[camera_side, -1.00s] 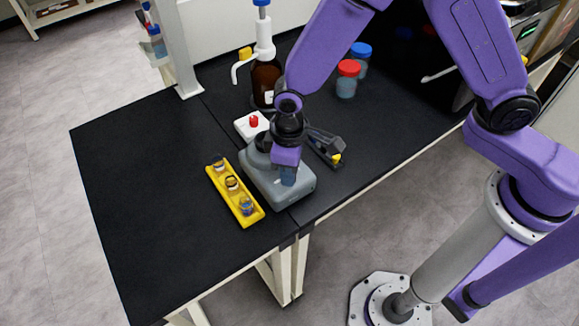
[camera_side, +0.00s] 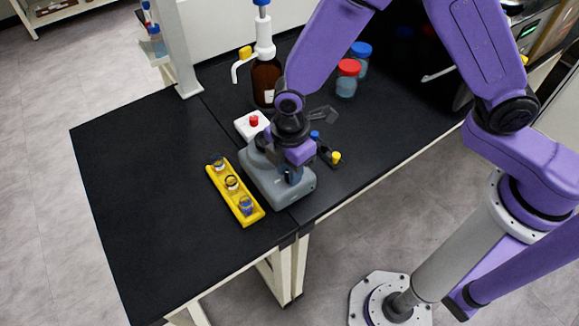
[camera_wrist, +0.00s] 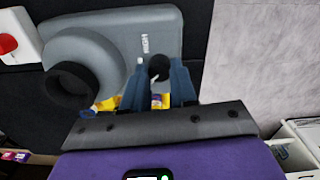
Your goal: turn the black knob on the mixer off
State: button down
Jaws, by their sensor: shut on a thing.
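The grey mixer (camera_side: 262,182) stands on the black bench near its front edge. In the wrist view its grey body (camera_wrist: 155,28) fills the upper left, with a black round cup (camera_wrist: 70,87) at its left end. The black knob (camera_wrist: 158,68) shows between my two blue fingers. My gripper (camera_wrist: 160,80) is shut on the knob, with a finger on either side. In the side view my gripper (camera_side: 291,174) is low over the mixer's front end, and the wrist hides part of the mixer.
A yellow rack (camera_side: 222,190) with several vials lies close left of the mixer. A white device with a red knob (camera_side: 254,121) and a brown bottle (camera_side: 266,80) stand behind it. Small blue- and yellow-capped items (camera_side: 336,157) lie to the right.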

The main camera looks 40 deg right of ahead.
jog(key=shift+n, duration=1.9)
jog(key=c, duration=0.9)
grip_release()
jog(key=shift+r, duration=0.1)
notch_tip(320, 180, up, 17)
jog(key=shift+r, duration=0.15)
